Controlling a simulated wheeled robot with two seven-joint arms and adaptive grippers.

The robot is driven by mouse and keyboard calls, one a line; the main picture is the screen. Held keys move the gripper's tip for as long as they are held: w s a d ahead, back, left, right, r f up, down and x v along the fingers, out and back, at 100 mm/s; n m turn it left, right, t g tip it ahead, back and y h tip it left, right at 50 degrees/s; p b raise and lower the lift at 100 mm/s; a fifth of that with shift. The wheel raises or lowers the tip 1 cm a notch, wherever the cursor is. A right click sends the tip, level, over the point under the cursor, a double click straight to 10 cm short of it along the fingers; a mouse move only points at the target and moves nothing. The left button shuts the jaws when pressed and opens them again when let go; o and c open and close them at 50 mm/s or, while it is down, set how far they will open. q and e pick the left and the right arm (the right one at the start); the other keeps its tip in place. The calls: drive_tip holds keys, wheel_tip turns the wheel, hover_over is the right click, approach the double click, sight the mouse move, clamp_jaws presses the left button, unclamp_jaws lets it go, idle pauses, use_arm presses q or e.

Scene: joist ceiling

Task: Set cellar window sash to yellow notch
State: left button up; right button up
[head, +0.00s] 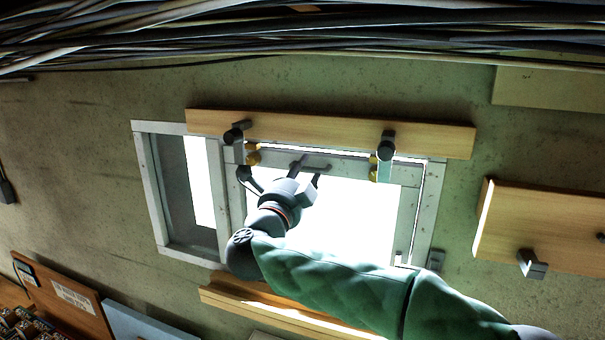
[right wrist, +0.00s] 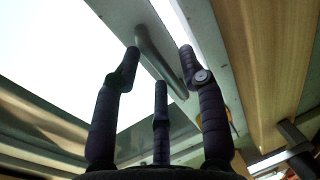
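The cellar window sash (head: 345,167) is a pale framed pane in the wall opening, with bright light through it. A grey bar handle (head: 318,167) is on its top rail and also shows in the right wrist view (right wrist: 160,57). My right gripper (head: 279,173) is at the sash's top rail, fingers spread around the handle's left part. In the right wrist view my right gripper (right wrist: 159,58) is open, with the handle between its fingers; I cannot tell whether they touch. Yellow pieces (head: 253,157) show beside the left bracket, and one near the right bracket (head: 385,150). My left gripper is not in view.
A wooden board (head: 330,131) runs above the window, with dark-knobbed brackets. Another board with a bracket (head: 510,225) is on the right wall. A wooden sill (head: 225,302) lies below. Cables (head: 300,35) cross the ceiling.

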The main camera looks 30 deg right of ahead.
clamp_jaws()
drive_tip(key=s+a+f+t+h+b, duration=0.2)
drive_tip(key=s+a+b, duration=0.5)
drive_tip(key=b, duration=0.8)
drive_tip(key=shift+s+a+f+t+h, duration=0.4)
drive_tip(key=shift+a+f+h, duration=0.2)
drive_tip(key=shift+a+f, duration=0.5)
drive_tip(key=shift+r, duration=0.1)
drive_tip(key=shift+o, duration=0.8)
unclamp_jaws()
drive_tip(key=v, duration=1.2)
drive_tip(key=shift+w, duration=0.1)
